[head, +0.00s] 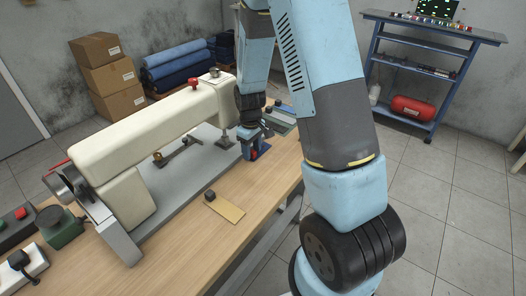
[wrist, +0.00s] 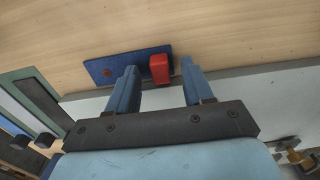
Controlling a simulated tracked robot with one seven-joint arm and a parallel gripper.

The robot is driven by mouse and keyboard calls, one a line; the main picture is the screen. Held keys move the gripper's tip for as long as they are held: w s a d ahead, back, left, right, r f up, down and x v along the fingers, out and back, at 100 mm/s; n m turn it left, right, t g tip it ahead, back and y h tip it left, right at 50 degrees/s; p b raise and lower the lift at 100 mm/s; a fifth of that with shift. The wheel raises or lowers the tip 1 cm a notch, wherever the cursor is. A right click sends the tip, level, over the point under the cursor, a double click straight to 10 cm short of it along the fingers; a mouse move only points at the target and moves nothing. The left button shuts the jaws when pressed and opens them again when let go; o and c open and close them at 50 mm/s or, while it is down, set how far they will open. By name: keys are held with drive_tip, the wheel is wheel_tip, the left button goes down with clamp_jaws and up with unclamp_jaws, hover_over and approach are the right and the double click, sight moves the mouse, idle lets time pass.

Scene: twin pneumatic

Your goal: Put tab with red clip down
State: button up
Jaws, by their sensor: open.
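The blue tab (wrist: 105,69) with the red clip (wrist: 160,69) lies on the wooden tabletop, beside the edge of the grey machine plate, in the wrist view. The tab (head: 264,149) also shows in the head view, partly hidden under my gripper (head: 253,146). My gripper (wrist: 160,68) is open, its two blue fingers apart.
A cream sewing machine (head: 150,123) stands on its grey plate left of my gripper. A tan tab (head: 226,209) with a dark clip lies nearer on the table. Green and dark tabs (head: 281,127) lie just beyond. Bare wood (head: 180,248) is clear at the front.

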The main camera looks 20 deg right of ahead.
clamp_jaws()
idle(0.5)
